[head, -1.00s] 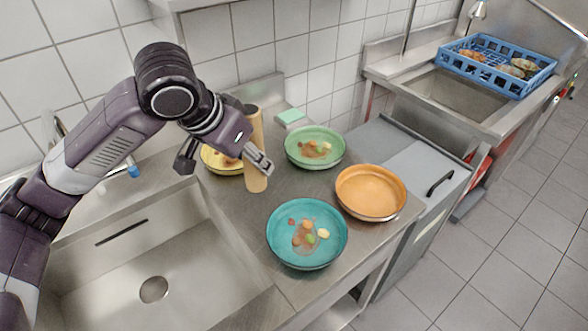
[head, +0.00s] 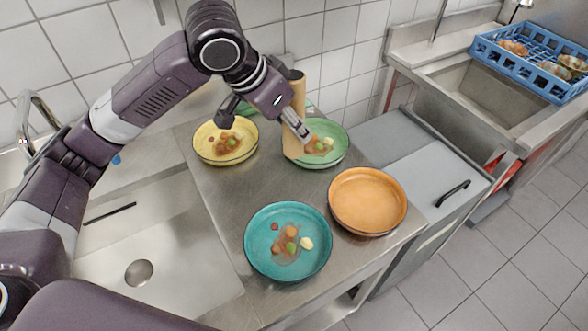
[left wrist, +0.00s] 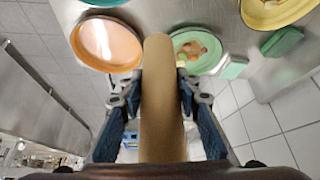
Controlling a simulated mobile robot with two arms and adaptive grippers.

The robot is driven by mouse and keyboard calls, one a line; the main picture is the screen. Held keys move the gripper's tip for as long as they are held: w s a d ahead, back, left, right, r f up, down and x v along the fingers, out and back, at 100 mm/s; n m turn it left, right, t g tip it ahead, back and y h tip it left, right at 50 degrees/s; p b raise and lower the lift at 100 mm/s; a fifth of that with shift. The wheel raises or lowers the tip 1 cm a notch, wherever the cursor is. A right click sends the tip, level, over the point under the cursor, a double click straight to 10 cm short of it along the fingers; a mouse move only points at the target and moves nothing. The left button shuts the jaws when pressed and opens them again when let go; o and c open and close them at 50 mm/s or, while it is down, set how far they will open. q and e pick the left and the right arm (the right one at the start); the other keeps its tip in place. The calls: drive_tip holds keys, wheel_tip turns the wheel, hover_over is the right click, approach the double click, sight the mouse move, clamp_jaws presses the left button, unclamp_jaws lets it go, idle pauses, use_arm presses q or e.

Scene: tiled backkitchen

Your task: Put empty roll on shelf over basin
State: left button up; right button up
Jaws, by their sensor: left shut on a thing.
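The empty roll (head: 293,112) is a tan cardboard tube, held upright above the steel counter in front of the green plate. My left gripper (head: 291,128) is shut on the roll, with a finger on its near side. In the left wrist view the roll (left wrist: 162,100) runs lengthwise between the two fingers of my left gripper (left wrist: 162,95). The basin (head: 165,250) is the steel sink at the lower left with a round drain. The shelf over it does not show clearly in these views. My right gripper is not in view.
A yellow plate (head: 212,157), a green plate (head: 338,158) and a teal plate (head: 262,262) hold food scraps. An orange plate (head: 368,200) is empty. A faucet (head: 38,105) stands behind the basin. A blue rack (head: 510,62) sits at the right over another sink.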

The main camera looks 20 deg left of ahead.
sight(292, 145)
use_arm(q)
drive_tip(key=f, duration=0.5)
drive_tip(key=shift+s+a, duration=0.1)
drive_tip(key=shift+s, duration=0.1)
drive_tip(key=f, duration=0.5)
drive_tip(key=f+p, duration=0.1)
drive_tip(key=f, duration=0.4)
drive_tip(key=shift+w+f, duration=0.2)
drive_tip(key=shift+f, duration=0.1)
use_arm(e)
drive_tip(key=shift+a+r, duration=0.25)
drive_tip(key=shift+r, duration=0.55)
use_arm(q)
drive_tip(key=shift+f, duration=0.15)
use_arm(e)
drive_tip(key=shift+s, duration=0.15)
use_arm(q)
drive_tip(key=o, duration=1)
drive_tip(key=shift+o, duration=0.2)
